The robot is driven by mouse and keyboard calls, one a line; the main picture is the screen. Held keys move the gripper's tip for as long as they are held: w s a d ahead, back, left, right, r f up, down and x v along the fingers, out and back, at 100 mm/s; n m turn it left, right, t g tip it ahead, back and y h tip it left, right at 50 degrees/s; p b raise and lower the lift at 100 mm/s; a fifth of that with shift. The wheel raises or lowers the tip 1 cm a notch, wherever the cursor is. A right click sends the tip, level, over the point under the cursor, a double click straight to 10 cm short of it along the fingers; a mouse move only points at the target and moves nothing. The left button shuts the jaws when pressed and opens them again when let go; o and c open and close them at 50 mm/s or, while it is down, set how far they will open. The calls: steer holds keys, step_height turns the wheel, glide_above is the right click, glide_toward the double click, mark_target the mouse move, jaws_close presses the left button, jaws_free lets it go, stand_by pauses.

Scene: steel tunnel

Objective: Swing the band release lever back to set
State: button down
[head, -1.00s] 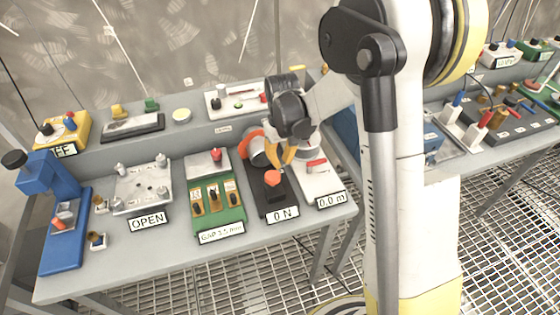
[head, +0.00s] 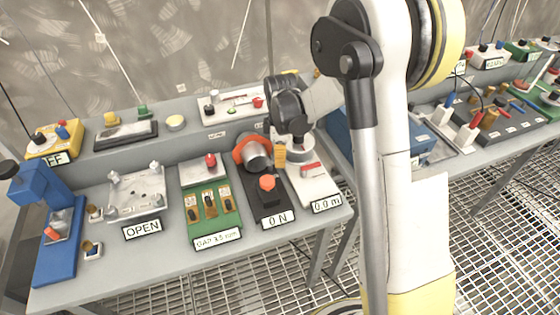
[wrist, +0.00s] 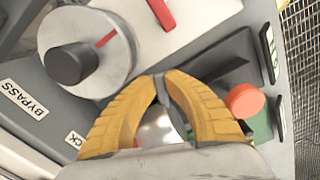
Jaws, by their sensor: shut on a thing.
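My gripper (head: 280,161) points down between the black "0 N" unit (head: 262,206) and the white "0.0 m" unit (head: 322,187). In the wrist view its yellow fingers (wrist: 163,84) close together at the tips on a narrow dark grey piece (wrist: 175,103), which looks like a lever end; most of it is hidden. A bright metal surface shows between the fingers. A red lever (head: 311,169) lies on the white unit and also shows in the wrist view (wrist: 161,13), apart from my fingers. I cannot tell for sure which is the band release lever.
An orange ring with a silver cylinder (head: 257,155) stands left of my gripper. An orange-red knob (head: 267,184) is close in front, also in the wrist view (wrist: 245,100). A grey dial (wrist: 85,55) with a black knob is near a BYPASS label (wrist: 25,97).

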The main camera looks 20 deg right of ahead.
steer(key=shift+w+d+n, duration=0.1)
steer(key=shift+w+n, duration=0.2)
steer(key=shift+n, duration=0.8)
steer(key=shift+w+n, duration=0.25)
steer(key=shift+n, duration=0.85)
steer(key=c, duration=1.4)
jaws_free()
step_height(320, 180, up, 12)
